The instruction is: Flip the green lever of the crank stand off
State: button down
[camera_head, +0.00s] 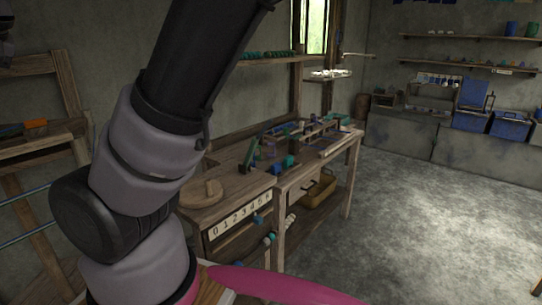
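A wooden workbench (340,149) stands in the middle of the head camera view. A thin dark green upright piece (250,154) leans on its left part; I cannot tell whether it is the green lever of the crank stand. Several small green and blue pieces, such as a teal block (288,161), are near it. No crank stand can be made out for certain, and the lever's position cannot be read. My arm fills the left of the view and hides part of the scene. My gripper is outside the picture.
A round wooden piece (201,193) lies on a cabinet with a number strip (238,219). A yellowish bin (318,188) sits under the bench. Blue crates (509,125) stand by the back wall. A wooden frame (68,85) is at left. The grey floor (430,230) at right is clear.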

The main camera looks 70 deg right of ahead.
aim_at(253, 145)
jog(key=k+l, duration=0.2)
jog(key=l, duration=0.2)
jog(key=k+l, duration=0.2)
jog(key=l, duration=0.25)
jog(key=k+l+u, duration=0.1)
jog(key=l, duration=0.3)
jog(key=k+l, duration=0.3)
jog(key=k+l+u, duration=0.1)
jog(key=l, duration=0.4)
jog(key=k+l, duration=0.45)
jog(key=l, duration=0.25)
jog(key=k+l, duration=0.15)
jog(key=l, duration=0.25)
jog(key=k+l, duration=0.1)
jog(key=l, duration=0.25)
jog(key=k+l+u, duration=0.1)
jog(key=l, duration=0.25)
jog(key=k+l, duration=0.15)
jog(key=l, duration=0.2)
